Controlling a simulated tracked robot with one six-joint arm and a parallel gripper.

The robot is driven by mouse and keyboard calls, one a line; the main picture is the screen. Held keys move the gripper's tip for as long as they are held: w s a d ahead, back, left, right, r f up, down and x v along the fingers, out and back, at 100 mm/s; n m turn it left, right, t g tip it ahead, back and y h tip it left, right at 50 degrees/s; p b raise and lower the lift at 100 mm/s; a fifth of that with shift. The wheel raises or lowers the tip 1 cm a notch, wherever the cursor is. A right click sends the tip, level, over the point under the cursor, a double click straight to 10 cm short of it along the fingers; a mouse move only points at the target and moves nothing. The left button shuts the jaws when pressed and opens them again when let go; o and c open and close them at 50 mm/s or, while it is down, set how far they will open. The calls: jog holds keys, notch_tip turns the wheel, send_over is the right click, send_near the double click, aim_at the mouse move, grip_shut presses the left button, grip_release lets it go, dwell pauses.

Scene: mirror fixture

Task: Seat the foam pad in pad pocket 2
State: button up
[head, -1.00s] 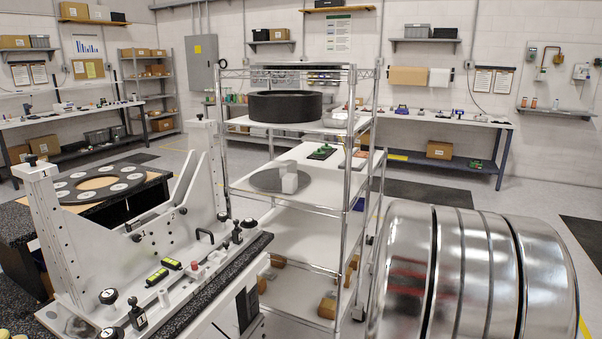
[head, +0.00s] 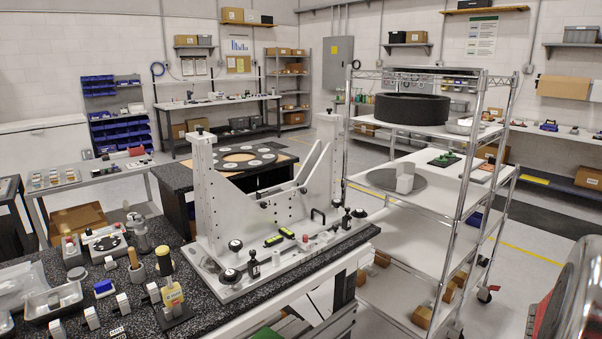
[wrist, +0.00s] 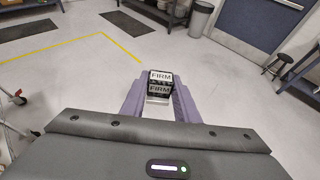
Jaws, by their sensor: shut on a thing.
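In the wrist view, my gripper (wrist: 159,98) has its purple fingers closed on a small dark block with white FIRM labels (wrist: 160,83), which I take as the foam pad. The pad is held between the fingertips above open floor. In the head view, the white mirror fixture (head: 270,262) stands on the dark speckled bench, with two uprights and a V-shaped cradle between them. Which part of it is pad pocket 2 cannot be told at this size. My gripper and the pad do not show in the head view.
Small parts and tools crowd the speckled bench (head: 215,318) left of the fixture. A wire-frame cart (head: 478,190) carrying a black ring (head: 411,108) stands to the right. A round plate with light discs (head: 238,158) is behind the fixture. Floor is open around the cart.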

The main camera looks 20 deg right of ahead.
jog(key=w+a+f+n+t, duration=0.2)
jog(key=w+a+n+t, duration=0.3)
jog(key=w, duration=0.6)
jog(key=w+a+f+n+t, duration=0.1)
jog(key=w+a+n+t, duration=0.15)
jog(key=w+a, duration=0.65)
jog(key=w+a+f+n+t, duration=0.2)
jog(key=w+a+n+t, duration=0.15)
jog(key=w, duration=0.85)
jog(key=w+a+f+n+t+y, duration=0.1)
jog(key=w+a, duration=0.3)
jog(key=a, duration=0.8)
jog(key=w+a+f+n+t+y, duration=0.1)
jog(key=w+a+n+t+y, duration=0.2)
jog(key=a, duration=1)
jog(key=w+a+f+n+t+y, duration=0.2)
jog(key=w+a+n+t+y, duration=0.1)
jog(key=a, duration=0.9)
jog(key=w+n+y, duration=0.1)
jog(key=w, duration=0.1)
jog(key=shift+w+a, duration=0.3)
jog(key=w+r, duration=0.7)
jog(key=r, duration=0.4)
jog(key=shift+w, duration=0.2)
jog(key=shift+d, duration=0.15)
